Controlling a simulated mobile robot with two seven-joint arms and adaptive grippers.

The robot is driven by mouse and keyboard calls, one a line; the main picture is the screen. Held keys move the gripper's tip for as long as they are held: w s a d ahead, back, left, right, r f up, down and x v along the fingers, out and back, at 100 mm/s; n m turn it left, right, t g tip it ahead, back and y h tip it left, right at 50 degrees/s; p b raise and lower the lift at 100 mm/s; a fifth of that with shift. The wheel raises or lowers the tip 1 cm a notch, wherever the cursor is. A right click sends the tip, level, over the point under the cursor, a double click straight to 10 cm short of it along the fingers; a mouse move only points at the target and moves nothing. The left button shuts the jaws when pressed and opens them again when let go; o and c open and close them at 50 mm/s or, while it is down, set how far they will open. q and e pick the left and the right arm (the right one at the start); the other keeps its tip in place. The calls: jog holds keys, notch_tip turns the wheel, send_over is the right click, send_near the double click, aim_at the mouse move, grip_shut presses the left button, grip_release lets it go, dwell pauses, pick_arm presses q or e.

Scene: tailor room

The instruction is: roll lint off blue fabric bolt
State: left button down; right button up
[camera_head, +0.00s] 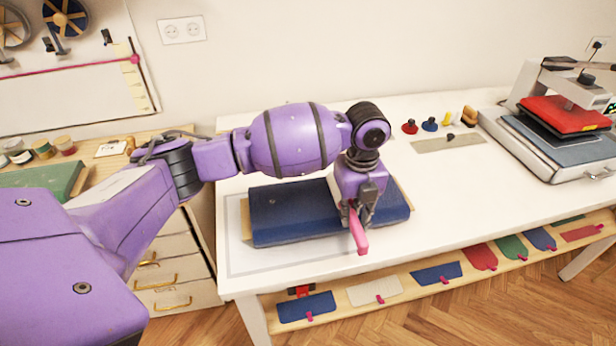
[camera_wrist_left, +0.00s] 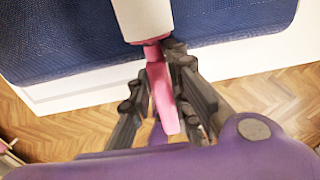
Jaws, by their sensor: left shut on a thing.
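The blue fabric bolt (camera_head: 290,210) lies on the white table inside a thin outlined rectangle. It also fills the upper part of the left wrist view (camera_wrist_left: 60,40). My left gripper (camera_head: 357,217) is over the bolt's right part, shut on the pink handle (camera_head: 359,238) of the lint roller. In the left wrist view, the fingers (camera_wrist_left: 160,95) close around the pink handle (camera_wrist_left: 161,92), and the white roller head (camera_wrist_left: 143,18) is over the blue fabric. I cannot tell whether the roller touches the cloth. My right gripper is not in view.
A heat press (camera_head: 565,115) stands at the table's right. Small red, blue and yellow items (camera_head: 430,124) stand at the back. Tagged fabric pieces (camera_head: 435,273) lie on the shelf below. The table (camera_head: 450,190) is clear right of the bolt.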

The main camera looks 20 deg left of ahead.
pick_arm(q)
jog(key=shift+s+a, duration=0.45)
jog(key=shift+a, duration=0.3)
jog(key=shift+a, duration=0.1)
jog(key=shift+s+a, duration=0.85)
jog(key=shift+a, duration=0.3)
jog(key=shift+s+a, duration=0.55)
jog(key=shift+a, duration=0.3)
jog(key=shift+s+a, duration=0.55)
jog(key=shift+a, duration=0.3)
jog(key=shift+s+a, duration=0.55)
jog(key=shift+a, duration=0.3)
jog(key=shift+s+a+f, duration=0.1)
jog(key=shift+s+a, duration=0.35)
jog(key=shift+a, duration=0.2)
jog(key=shift+s+a, duration=0.4)
jog(key=shift+a, duration=0.2)
